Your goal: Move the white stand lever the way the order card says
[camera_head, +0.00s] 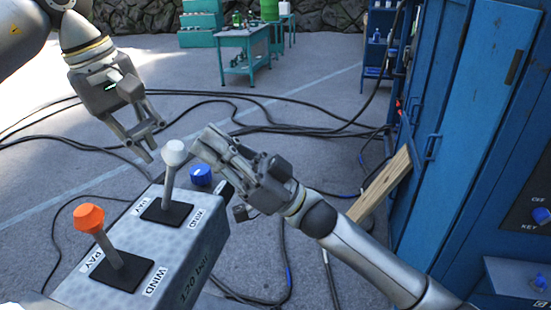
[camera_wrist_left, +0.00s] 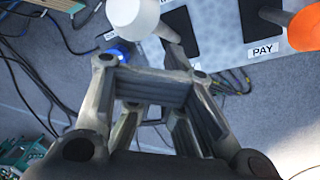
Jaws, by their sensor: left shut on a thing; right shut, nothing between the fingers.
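The white stand lever (camera_head: 173,153) has a round white knob and rises from a black plate on the grey stand box (camera_head: 206,243). Labels lie at its base: WIND at right, one like PAY at left. My left gripper (camera_head: 150,142) is at the knob's left, shut on the lever; the exact contact is hard to see. The left wrist view shows the knob (camera_wrist_left: 132,14) just past the fingertips. My right gripper (camera_head: 205,143) is shut and empty, its fingertips close to the knob's right side. I see no order card.
An orange-knobbed lever (camera_head: 90,219) stands nearer on the same box, between PAY and WIND labels. A blue knob (camera_head: 200,174) sits behind the white lever, beside my right gripper. Cables (camera_head: 270,127) cross the floor. A blue cabinet (camera_head: 470,130) stands at right.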

